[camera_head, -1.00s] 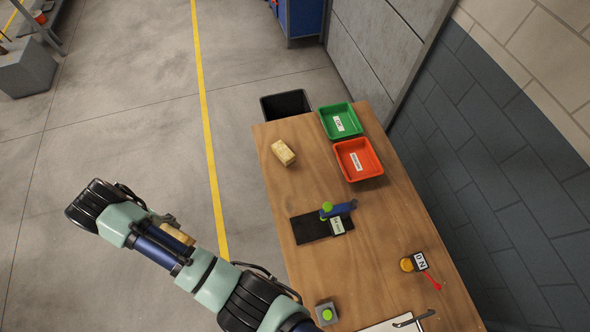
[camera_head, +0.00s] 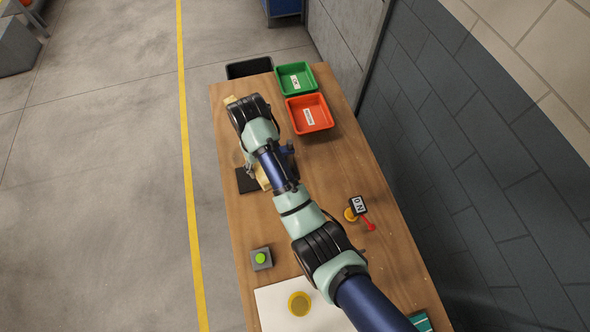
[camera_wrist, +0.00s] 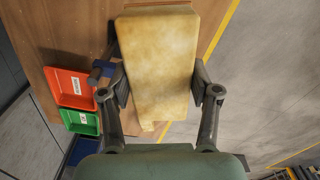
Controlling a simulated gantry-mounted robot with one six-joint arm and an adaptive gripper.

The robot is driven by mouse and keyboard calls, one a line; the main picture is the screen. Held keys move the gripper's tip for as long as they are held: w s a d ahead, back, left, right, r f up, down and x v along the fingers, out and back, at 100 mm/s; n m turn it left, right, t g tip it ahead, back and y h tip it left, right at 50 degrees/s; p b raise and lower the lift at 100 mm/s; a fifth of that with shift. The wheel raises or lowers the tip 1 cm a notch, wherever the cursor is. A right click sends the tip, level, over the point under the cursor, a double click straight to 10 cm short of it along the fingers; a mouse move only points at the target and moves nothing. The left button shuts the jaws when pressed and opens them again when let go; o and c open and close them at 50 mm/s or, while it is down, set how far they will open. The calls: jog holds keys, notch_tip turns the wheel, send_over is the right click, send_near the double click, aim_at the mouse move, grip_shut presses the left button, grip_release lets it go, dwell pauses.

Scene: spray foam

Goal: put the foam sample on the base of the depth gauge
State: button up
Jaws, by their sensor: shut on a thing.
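The foam sample (camera_wrist: 158,60) is a pale yellow block held between the two fingers of my gripper (camera_wrist: 160,84) in the wrist view. In the head view my gripper is over the depth gauge area, and a strip of the foam (camera_head: 262,178) shows beside my arm. The depth gauge's black base (camera_head: 247,182) peeks out on the left of the foam. Most of the gauge is hidden by my arm; a blue part (camera_wrist: 106,68) shows beside the foam in the wrist view. I cannot tell whether the foam touches the base.
Another yellow block (camera_head: 230,99) lies at the table's far left, mostly hidden by my arm. A red tray (camera_head: 326,118) and green tray (camera_head: 284,84) stand at the back.

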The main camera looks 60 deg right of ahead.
jog(key=s+d+f+m+b, duration=0.2)
jog(key=s+d+f, duration=0.2)
jog(key=s+d, duration=0.25)
jog(key=s+d+f+m+b, duration=0.1)
jog(key=s+d+f+b, duration=0.25)
jog(key=s+d, duration=0.3)
jog(key=b, duration=0.6)
send_over(316, 192)
notch_tip(316, 192, down, 20)
jog(key=shift+w, duration=0.1)
jog(key=shift+f, duration=0.15)
jog(key=o, duration=1.2)
notch_tip(316, 192, up, 12)
jog(key=p, duration=0.3)
